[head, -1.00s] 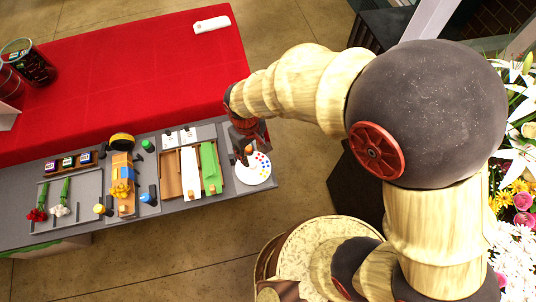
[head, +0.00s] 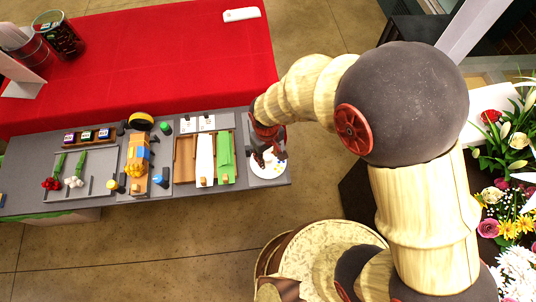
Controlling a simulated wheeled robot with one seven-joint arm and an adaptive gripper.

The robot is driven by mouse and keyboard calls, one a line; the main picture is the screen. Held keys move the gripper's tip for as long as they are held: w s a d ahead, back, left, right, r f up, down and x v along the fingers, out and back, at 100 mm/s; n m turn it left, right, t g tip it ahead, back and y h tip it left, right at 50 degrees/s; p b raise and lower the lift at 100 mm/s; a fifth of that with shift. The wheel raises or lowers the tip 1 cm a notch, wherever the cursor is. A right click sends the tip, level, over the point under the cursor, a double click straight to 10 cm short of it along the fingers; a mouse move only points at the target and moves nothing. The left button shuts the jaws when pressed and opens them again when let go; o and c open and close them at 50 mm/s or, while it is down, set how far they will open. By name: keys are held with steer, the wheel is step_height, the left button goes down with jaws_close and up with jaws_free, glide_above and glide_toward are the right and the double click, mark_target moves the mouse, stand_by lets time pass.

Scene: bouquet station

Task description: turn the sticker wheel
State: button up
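The sticker wheel (head: 268,172) is a white disc with coloured dots along its edge. It lies at the right end of the grey station board in the head view. My gripper (head: 269,160) points down over the far part of the wheel and hides that part. Its dark red fingers look spread, but they are small and partly hidden by the wrist. I cannot tell whether they touch the wheel or hold anything on it.
Left of the wheel is a wooden tray (head: 184,171) with white and green strips. Further left are an orange and blue device (head: 137,158), small bottles, and a grey tray (head: 96,180) with red and white flowers. A red-covered table (head: 160,65) lies behind. Bouquets (head: 508,228) stand at the far right.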

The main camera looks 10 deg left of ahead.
jaws_close()
steer(key=shift+n, duration=0.3)
stand_by(0.3)
steer(key=n+p, duration=0.1)
steer(key=n, duration=0.3)
steer(key=shift+r+p, duration=0.1)
steer(key=shift+p, duration=0.25)
steer(key=n+p, duration=0.1)
steer(key=n, duration=0.4)
steer(key=n+p, duration=0.1)
steer(key=n, duration=0.3)
steer(key=shift+n, duration=2.1)
steer(key=shift+o, duration=0.8)
jaws_free()
